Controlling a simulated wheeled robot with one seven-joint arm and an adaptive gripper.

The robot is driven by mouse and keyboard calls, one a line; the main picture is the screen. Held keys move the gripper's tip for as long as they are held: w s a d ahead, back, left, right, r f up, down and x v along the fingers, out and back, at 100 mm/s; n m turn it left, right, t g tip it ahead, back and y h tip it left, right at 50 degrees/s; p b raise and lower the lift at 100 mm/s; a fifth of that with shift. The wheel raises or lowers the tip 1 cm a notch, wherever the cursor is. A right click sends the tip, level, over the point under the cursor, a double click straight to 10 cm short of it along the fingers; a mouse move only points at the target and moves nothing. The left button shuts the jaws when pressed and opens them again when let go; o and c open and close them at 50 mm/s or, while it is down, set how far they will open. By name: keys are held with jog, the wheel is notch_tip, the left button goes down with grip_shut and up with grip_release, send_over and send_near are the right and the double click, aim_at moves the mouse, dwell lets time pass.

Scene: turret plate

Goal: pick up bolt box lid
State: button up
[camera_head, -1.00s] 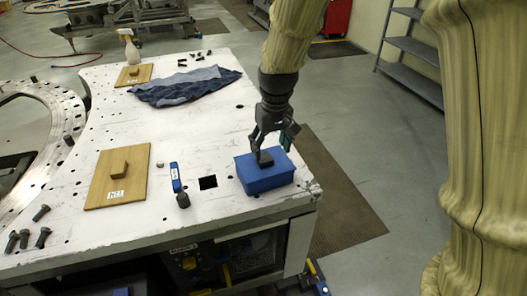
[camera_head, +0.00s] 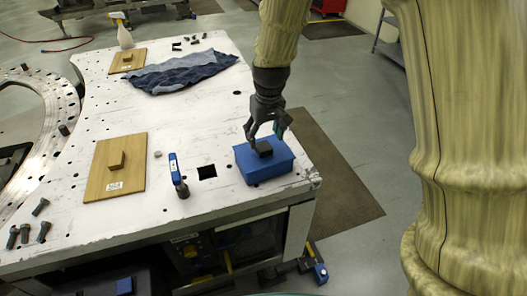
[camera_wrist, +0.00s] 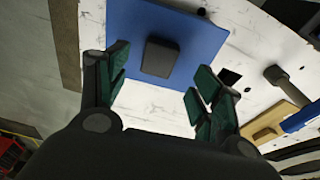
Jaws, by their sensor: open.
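The bolt box is a blue box (camera_head: 265,172) at the near right corner of the white table. Its flat blue lid (camera_wrist: 190,35) carries a black block handle (camera_head: 264,148), which also shows in the wrist view (camera_wrist: 160,57). My gripper (camera_head: 266,138) is above the lid, its fingers pointing down around the handle's place. In the wrist view my gripper (camera_wrist: 155,88) has its green-padded fingers spread wide, with the handle ahead between their lines and nothing held. Whether a finger touches the lid cannot be told.
A wooden board with a block (camera_head: 100,178) lies farther left. Denim cloth (camera_head: 180,72), a spray bottle (camera_head: 124,36) and small bolts lie at the back. Larger bolts (camera_head: 25,233) are at the near left.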

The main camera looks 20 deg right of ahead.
aim_at(264, 146)
jog(key=shift+w+d+f+p, duration=0.1)
jog(key=shift+w+f+p, duration=0.2)
jog(key=shift+f, duration=0.35)
jog(key=shift+w+f+p, duration=0.1)
jog(key=shift+f+p, duration=0.3)
jog(key=shift+f, duration=0.2)
jog(key=shift+s+f+p, duration=0.1)
jog(key=shift+f+p, duration=0.3)
jog(key=shift+f, duration=0.95)
jog(key=shift+c, duration=0.5)
jog(key=c, duration=1.1)
jog(key=shift+o, duration=0.2)
jog(key=shift+r, duration=0.25)
